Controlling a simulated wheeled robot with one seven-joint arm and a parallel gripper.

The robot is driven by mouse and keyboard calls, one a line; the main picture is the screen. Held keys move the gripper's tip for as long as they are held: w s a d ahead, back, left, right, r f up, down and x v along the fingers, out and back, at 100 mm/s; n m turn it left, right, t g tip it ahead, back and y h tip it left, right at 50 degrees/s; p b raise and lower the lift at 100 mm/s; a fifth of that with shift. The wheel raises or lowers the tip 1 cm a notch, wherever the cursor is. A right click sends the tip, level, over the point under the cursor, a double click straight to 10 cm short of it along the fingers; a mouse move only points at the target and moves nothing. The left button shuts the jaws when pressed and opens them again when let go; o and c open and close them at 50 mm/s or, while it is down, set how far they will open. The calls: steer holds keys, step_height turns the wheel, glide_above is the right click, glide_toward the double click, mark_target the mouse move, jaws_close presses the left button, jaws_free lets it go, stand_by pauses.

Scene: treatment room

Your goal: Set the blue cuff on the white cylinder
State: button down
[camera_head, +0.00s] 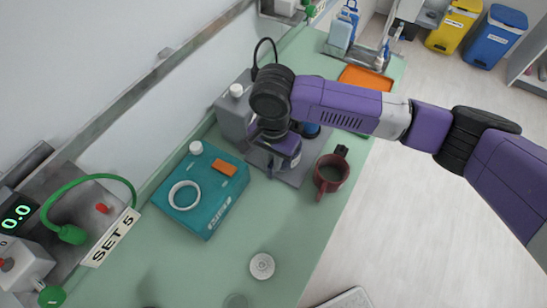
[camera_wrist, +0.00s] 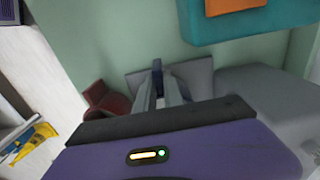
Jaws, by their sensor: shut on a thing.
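My gripper (camera_head: 272,166) points down over a grey plate (camera_head: 291,175) on the green counter, beside the teal box. In the wrist view its two fingers (camera_wrist: 158,88) are close together, with a dark blue piece (camera_wrist: 157,67) at their tips. This looks like the blue cuff, though little of it shows. In the head view the hand hides the held piece. A blue patch (camera_head: 311,130) shows behind my arm; I cannot tell what it belongs to. A small white cylinder (camera_head: 196,147) stands at the teal box's back corner. I cannot tell whether it is the task's cylinder.
The teal box (camera_head: 205,215) carries a white ring (camera_head: 184,195) and an orange block (camera_head: 224,168). A red mug (camera_head: 331,175) stands close right of the plate. A grey box (camera_head: 232,120) is behind my gripper. A white round piece (camera_head: 262,266) lies in front on mostly clear counter.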

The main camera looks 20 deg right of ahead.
steer(key=shift+f, duration=1.25)
stand_by(0.4)
steer(key=c, duration=1.4)
jaws_free()
steer(key=shift+o, duration=0.2)
steer(key=shift+r, duration=0.1)
steer(key=shift+r, duration=3.4)
